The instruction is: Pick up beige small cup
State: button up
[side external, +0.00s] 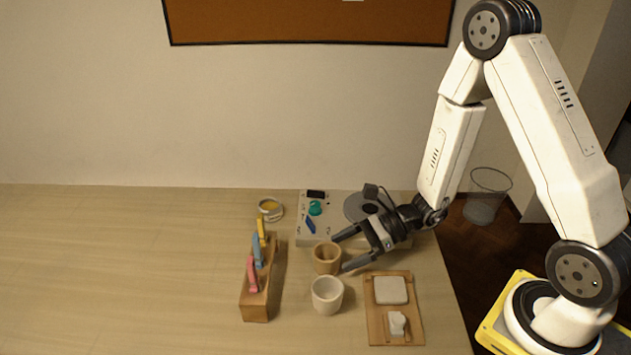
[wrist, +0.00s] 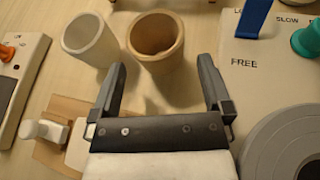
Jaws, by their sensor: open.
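The beige small cup (side external: 327,257) stands upright on the table, just behind a white cup (side external: 327,296) in the side view. In the wrist view the beige cup (wrist: 154,38) is at top centre with its mouth open, and the white cup (wrist: 90,42) is to its left, a small gap apart. My gripper (side external: 341,253) is open and empty, low over the table, its fingers pointing left at the beige cup. In the wrist view my gripper's fingertips (wrist: 162,64) lie on either side of the cup's near part; I cannot tell whether they touch it.
A wooden rack (side external: 256,298) with pink, blue and yellow tools stands left of the cups. A wooden board (side external: 414,325) with pale blocks lies right of the white cup. Behind are a control panel (side external: 315,237) with a teal knob and a grey disc (side external: 352,206). The table's left is clear.

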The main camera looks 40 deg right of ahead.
aim_at(327, 259)
jog(key=shift+x, duration=2.4)
jog(key=shift+s, duration=0.1)
jog(key=c, duration=1.3)
jog(key=shift+o, duration=0.2)
jog(key=shift+r, duration=0.15)
notch_tip(327, 259, up, 10)
jog(key=shift+f, duration=0.2)
